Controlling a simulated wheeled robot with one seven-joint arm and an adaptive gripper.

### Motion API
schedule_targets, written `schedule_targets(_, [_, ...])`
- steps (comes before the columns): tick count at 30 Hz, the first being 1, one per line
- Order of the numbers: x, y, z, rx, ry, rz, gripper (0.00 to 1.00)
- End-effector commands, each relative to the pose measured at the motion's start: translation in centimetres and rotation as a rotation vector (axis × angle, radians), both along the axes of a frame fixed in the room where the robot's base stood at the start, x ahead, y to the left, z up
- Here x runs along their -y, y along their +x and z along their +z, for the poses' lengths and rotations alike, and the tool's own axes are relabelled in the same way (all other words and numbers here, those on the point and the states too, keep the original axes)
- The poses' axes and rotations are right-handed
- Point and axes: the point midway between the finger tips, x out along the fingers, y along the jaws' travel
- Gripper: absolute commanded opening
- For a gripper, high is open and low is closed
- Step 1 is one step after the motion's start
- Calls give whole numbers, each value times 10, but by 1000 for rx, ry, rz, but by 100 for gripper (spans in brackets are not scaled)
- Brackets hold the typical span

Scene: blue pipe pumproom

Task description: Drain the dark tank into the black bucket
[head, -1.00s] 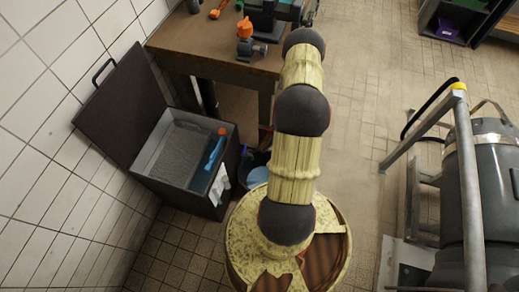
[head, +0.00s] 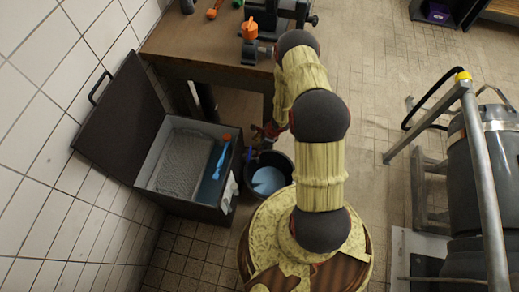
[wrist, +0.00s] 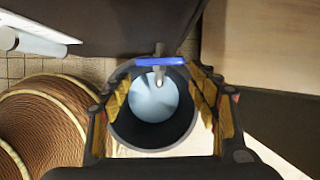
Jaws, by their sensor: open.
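The dark tank (head: 190,208) stands open against the tiled wall in the head view; its dark side also shows at the top of the wrist view (wrist: 130,25). A tap with a blue lever (wrist: 160,61) comes out of its side. The lever lies crosswise to the tap's pipe, along the tank face. The black bucket (wrist: 128,133) is below the tap, with a pale blue round surface inside; I cannot tell whether that is liquid. It also shows in the head view (head: 287,166). My gripper (wrist: 165,98) is open and empty above the bucket, fingers either side of it in the picture.
A blue brush (head: 219,160) lies in the tank's tray, and a pale cloth (head: 229,192) hangs on its side. A wooden workbench (head: 190,50) stands behind the bucket. A metal rail (head: 483,185) and grey machine (head: 500,155) are at the right.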

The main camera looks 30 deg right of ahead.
Motion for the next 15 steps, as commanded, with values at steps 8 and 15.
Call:
schedule_targets(8, [-12,8,-40,-1,1,1,78])
schedule_targets(15, [-19,16,-65,0,0,-1,86])
